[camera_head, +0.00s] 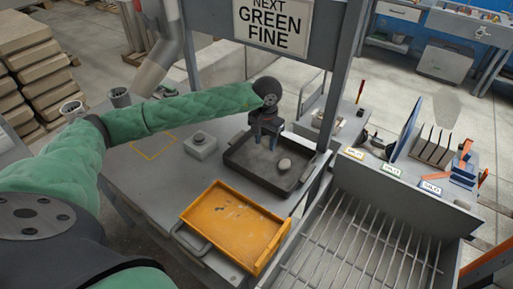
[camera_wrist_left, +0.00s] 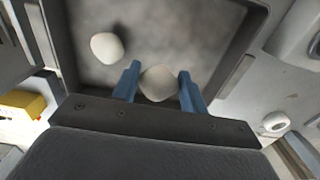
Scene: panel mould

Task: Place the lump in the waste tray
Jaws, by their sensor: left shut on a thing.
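My left gripper (camera_head: 266,145) is over the dark, shallow tray (camera_head: 238,160). In the left wrist view its blue fingers (camera_wrist_left: 158,70) are shut on a pale rounded lump (camera_wrist_left: 157,84). The head view does not clearly show this held lump. A second pale lump (camera_head: 284,164) lies on the dark tray's floor, apart from the fingers; it also shows in the left wrist view (camera_wrist_left: 106,47). An orange tray (camera_head: 235,222) with a few dark flecks and a handle stands nearer on the bench. No label shows which tray is for waste. My right gripper is out of view.
A grey box with a knob (camera_head: 200,145) stands left of the dark tray. A sign (camera_head: 275,24) hangs above the bench. Bare bench lies around the yellow outlined square (camera_head: 153,146).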

